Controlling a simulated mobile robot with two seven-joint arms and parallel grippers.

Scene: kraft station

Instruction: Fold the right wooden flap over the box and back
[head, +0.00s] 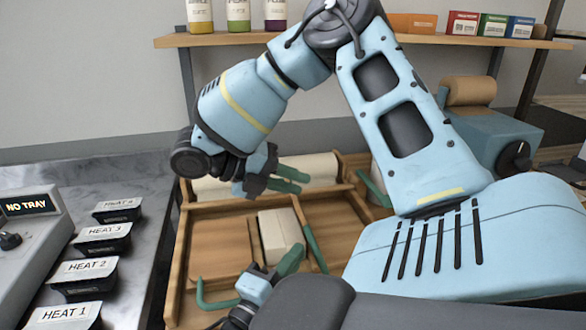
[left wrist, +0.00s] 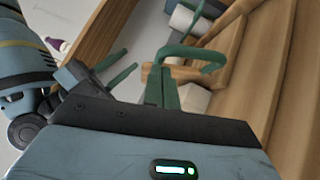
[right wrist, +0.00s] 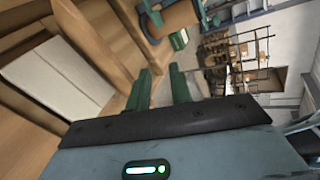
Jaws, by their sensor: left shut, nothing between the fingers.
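A white box (head: 281,236) lies in the middle of a wooden folding frame, and it also shows in the right wrist view (right wrist: 57,78). The right wooden flap (head: 338,222) appears to lie flat to its right, with a green handle bar (head: 314,250) between them. My left gripper (head: 291,260) is shut and empty at the near edge of the box. In the left wrist view its fingers (left wrist: 160,87) are close by a curved green handle (left wrist: 200,56). My right gripper (head: 290,180) is open and empty above the far side of the frame; its fingers (right wrist: 160,88) stand apart.
A left wooden panel (head: 221,246) has a green handle (head: 213,297). Another green handle (head: 373,187) stands at the far right. Black labelled trays (head: 103,238) line the metal counter (head: 60,180) at left. A shelf (head: 230,39) runs behind.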

